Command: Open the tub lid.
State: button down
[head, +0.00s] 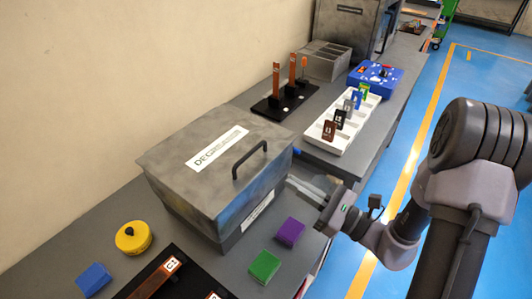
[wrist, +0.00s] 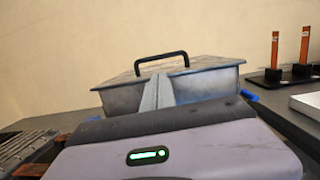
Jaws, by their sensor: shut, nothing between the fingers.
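The grey tub (head: 195,218) stands on the bench with a white label on its front side, partly readable. Its grey lid (head: 205,150) is down on it and carries a white label and a black bar handle (head: 250,160). In the wrist view the lid (wrist: 205,67) and handle (wrist: 161,58) show straight ahead. My gripper (head: 291,181) is shut and empty, beside the tub's right side and below the lid's top. In the wrist view my gripper (wrist: 158,82) has its fingers together, pointing at the tub below the handle. I cannot tell whether the fingertips touch the tub.
A purple block (head: 290,232), a green block (head: 265,267), a blue block (head: 94,280) and a yellow round object (head: 133,238) lie around the tub. Behind it stand a black base with copper bars (head: 276,82), a white tray (head: 352,127) and a blue case (head: 376,78). A wall lies left.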

aim_at(265, 167)
jog(key=shift+m+t, duration=0.3)
jog(key=shift+m, duration=0.1)
jog(key=x, duration=0.6)
jog(key=w+x, duration=0.1)
jog(key=x, duration=0.2)
jog(key=shift+w+f+b, duration=0.15)
jog(key=shift+f+b, duration=0.15)
jog(key=shift+b, duration=0.1)
